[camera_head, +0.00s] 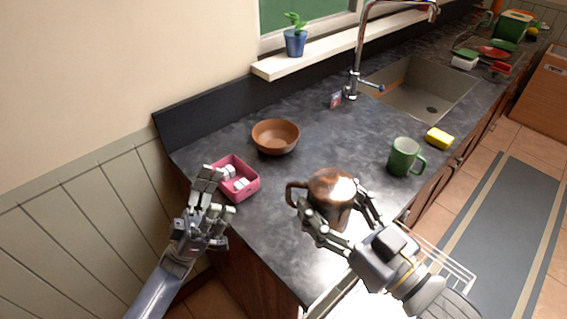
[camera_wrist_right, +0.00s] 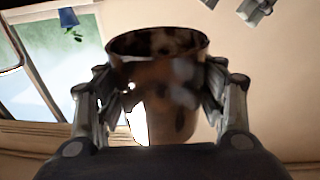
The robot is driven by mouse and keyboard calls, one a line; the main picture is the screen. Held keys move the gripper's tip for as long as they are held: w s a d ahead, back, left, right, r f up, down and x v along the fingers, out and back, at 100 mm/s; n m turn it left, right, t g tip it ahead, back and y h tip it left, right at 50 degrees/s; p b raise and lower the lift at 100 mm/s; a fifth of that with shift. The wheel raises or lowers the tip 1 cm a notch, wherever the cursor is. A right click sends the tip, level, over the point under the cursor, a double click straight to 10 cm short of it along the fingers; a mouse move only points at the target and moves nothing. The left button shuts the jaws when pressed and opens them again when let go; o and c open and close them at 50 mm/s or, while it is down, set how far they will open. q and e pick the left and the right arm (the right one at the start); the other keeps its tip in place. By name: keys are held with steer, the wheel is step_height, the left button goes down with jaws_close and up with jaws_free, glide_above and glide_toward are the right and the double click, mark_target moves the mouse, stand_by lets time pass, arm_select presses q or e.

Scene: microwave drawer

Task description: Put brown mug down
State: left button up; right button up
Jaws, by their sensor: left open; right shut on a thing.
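The brown mug (camera_head: 331,192) is glossy, with its handle toward the left in the head view. My right gripper (camera_head: 342,220) is shut around the mug's body, with a finger on each side. In the right wrist view the mug (camera_wrist_right: 160,85) fills the space between the fingers of the right gripper (camera_wrist_right: 160,100). It appears upright over the counter (camera_head: 265,225) near its front edge. Its base is largely hidden by the gripper, so I cannot tell if it touches the counter. My left gripper (camera_head: 208,205) is open and empty, near the counter's left end.
A pink box (camera_head: 250,187) with white items stands near the left gripper. A brown bowl (camera_head: 275,138) is behind the mug. A green mug (camera_head: 403,157) and yellow sponge (camera_head: 439,138) stand to the right, before the sink (camera_head: 420,90). The counter between bowl and green mug is clear.

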arm_select(q)
steer(key=s+d+r+m+g+y, duration=0.1)
steer(key=s+d+r+m+g, duration=0.2)
steer(key=m+g, duration=0.5)
steer(key=s+d+r+m+g, duration=0.1)
steer(key=d+r+m+g, duration=0.2)
steer(key=r+m+g, duration=0.35)
steer(key=s+d+r+m+g+y, duration=0.1)
steer(key=s+d+r+m+g, duration=0.15)
steer(key=m+g, duration=0.65)
steer(key=m+t+y, duration=1.3)
steer(key=m+y, duration=0.2)
glide_toward(327, 187)
steer(key=x, duration=1.2)
